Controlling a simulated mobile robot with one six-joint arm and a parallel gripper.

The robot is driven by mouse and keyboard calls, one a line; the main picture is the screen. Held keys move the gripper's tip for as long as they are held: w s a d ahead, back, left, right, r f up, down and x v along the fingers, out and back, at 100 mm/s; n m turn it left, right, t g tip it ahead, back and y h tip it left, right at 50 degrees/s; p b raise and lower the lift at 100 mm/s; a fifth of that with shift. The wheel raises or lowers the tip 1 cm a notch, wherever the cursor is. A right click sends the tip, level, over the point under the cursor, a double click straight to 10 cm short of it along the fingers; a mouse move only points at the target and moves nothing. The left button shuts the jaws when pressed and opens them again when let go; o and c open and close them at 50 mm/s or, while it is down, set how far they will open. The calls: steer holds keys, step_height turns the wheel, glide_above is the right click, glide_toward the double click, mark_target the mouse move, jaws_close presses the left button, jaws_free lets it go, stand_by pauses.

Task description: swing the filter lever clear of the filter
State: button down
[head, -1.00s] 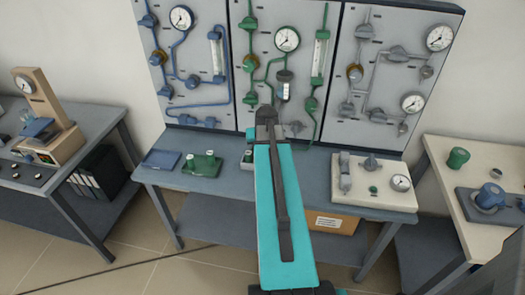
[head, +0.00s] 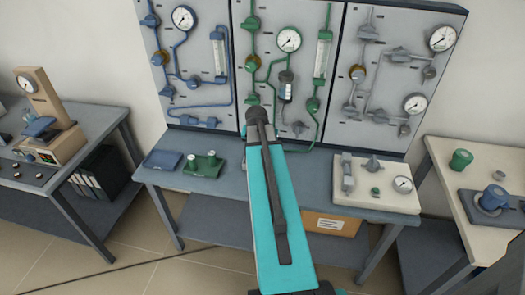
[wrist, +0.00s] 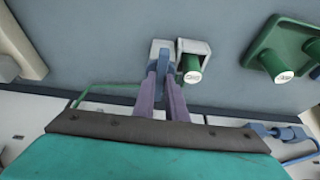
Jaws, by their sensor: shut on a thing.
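In the wrist view my gripper (wrist: 163,76) is shut on the blue filter lever (wrist: 163,56), with both purple fingers around it. The lever stands at a light grey block (wrist: 157,45). Just right of it, in a grey U-shaped bracket (wrist: 194,46), is the filter (wrist: 190,66), a green cylinder with a pale labelled end. The lever lies beside the filter in this view, with its labelled end uncovered; I cannot tell the exact gap. In the head view my teal arm hides the gripper, lever and filter.
A green holder (head: 204,165) with green cylinders stands on the bench (head: 230,185) close by; it also shows in the wrist view (wrist: 262,50). A blue pad (head: 162,160) lies left of it. A white base (head: 375,197) with gauge and valve stands right. Gauge panels (head: 283,120) rise behind.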

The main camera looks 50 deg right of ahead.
steer(key=c, duration=1.8)
jaws_free()
steer(key=shift+r, duration=0.15)
steer(key=b+v, duration=0.2)
steer(key=v, duration=1.1)
steer(key=shift+s+r, duration=0.2)
steer(key=shift+s, duration=0.05)
steer(key=shift+a, duration=0.15)
steer(key=shift+w, duration=0.1)
